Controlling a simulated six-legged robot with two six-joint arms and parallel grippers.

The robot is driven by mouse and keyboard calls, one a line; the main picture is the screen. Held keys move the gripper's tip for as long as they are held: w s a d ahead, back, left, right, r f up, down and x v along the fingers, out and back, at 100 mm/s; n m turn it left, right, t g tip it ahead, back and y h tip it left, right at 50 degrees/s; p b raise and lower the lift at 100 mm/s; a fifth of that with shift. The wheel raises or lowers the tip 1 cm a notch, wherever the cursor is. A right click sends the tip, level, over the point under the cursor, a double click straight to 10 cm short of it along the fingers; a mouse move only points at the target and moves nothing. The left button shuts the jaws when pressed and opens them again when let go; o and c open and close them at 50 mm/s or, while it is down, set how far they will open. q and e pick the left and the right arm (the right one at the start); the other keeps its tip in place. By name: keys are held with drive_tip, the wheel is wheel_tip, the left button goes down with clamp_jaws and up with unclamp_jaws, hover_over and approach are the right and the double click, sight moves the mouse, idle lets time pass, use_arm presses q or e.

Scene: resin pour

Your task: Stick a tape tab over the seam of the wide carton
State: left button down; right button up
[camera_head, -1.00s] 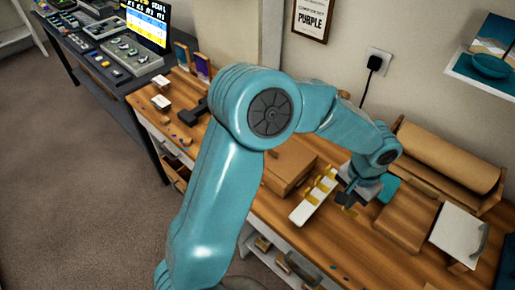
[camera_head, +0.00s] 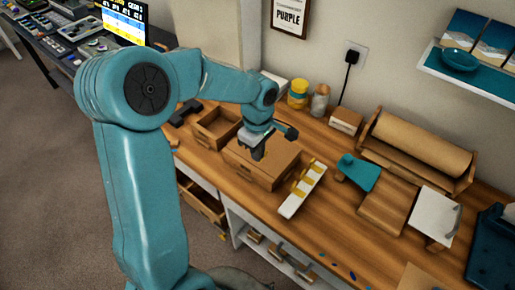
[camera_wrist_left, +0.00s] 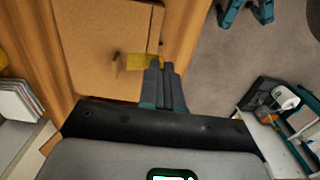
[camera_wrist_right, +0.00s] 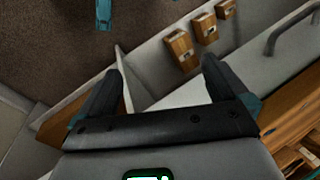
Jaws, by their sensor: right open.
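A closed brown carton (camera_head: 275,172), which looks like the wide carton, sits on the wooden bench. It fills the upper left of the left wrist view (camera_wrist_left: 95,45). My left gripper (camera_head: 258,154) is over its top; its fingers (camera_wrist_left: 162,66) are shut on a yellow tape tab (camera_wrist_left: 143,60) that sticks out to one side, over the carton near its edge. I cannot tell whether the tab touches the carton. A white strip with yellow tabs (camera_head: 290,208) lies right of the carton. My right gripper (camera_wrist_right: 164,70) is open and empty, seen only in its wrist view.
An open-topped box (camera_head: 207,139) stands left of the carton. A teal piece (camera_head: 359,172), a brown paper roll (camera_head: 425,146) and a white panel (camera_head: 433,215) are on the right. The bench front right of the strip is mostly clear.

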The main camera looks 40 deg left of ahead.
use_arm(q)
wheel_tip(320, 180, down, 6)
drive_tip(key=b, duration=0.3)
drive_tip(key=shift+f, duration=0.15)
drive_tip(key=shift+w+f+b, duration=0.1)
drive_tip(key=shift+f+b, duration=0.5)
drive_tip(key=shift+b, duration=0.45)
idle(0.9)
idle(0.3)
drive_tip(key=c, duration=1.3)
unclamp_jaws()
drive_tip(key=shift+o, duration=0.2)
wheel_tip(320, 180, up, 8)
drive_tip(key=p, duration=0.5)
drive_tip(key=shift+r, duration=0.1)
